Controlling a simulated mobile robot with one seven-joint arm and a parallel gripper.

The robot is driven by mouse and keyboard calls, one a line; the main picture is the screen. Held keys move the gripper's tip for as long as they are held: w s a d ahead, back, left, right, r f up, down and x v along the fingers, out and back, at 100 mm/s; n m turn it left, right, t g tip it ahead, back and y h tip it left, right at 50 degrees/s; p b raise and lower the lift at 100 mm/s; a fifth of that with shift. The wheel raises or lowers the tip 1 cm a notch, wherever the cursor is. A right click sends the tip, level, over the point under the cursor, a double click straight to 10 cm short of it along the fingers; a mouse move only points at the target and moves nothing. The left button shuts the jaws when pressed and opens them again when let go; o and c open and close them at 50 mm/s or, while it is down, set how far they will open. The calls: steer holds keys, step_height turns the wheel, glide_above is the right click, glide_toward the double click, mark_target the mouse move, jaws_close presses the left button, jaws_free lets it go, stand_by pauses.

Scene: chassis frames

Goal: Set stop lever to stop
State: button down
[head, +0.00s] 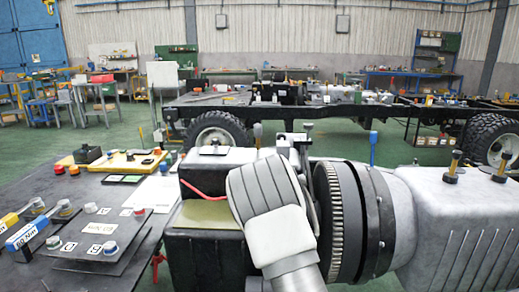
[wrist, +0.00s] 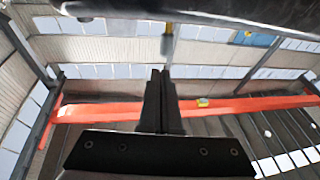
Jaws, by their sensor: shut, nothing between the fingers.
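My gripper (wrist: 163,78) is shut and empty in the wrist view, its two dark fingers together and pointing up the picture. A lever with a pale grey handle (wrist: 167,42) stands just beyond the fingertips, near a dark rounded body along the top edge; I cannot tell whether they touch. In the head view my pale arm covers the middle of the machine and hides most of the gripper. A grey-handled lever (head: 258,133) and a blue-handled lever (head: 373,148) rise behind the arm. No stop marking is readable, so I cannot tell which is the stop lever.
The engine and gearbox housing (head: 440,225) fills the right, with two yellow-and-dark knobs (head: 453,166) on top. A dark bench (head: 95,262) with a control panel (head: 100,228) stands at the left. A truck chassis (head: 350,108) lies behind, across green floor.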

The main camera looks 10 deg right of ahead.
mark_target(259, 133)
steer(key=shift+w+a+f+n+t+y, duration=0.1)
steer(key=shift+a+f+n+t+y, duration=0.2)
steer(key=shift+a+f+n+y, duration=0.2)
steer(key=shift+w, duration=0.15)
steer(key=b+x, duration=0.2)
steer(key=x, duration=1.1)
steer(key=shift+w+d, duration=0.15)
steer(key=shift+w, duration=0.2)
steer(key=shift+r, duration=0.1)
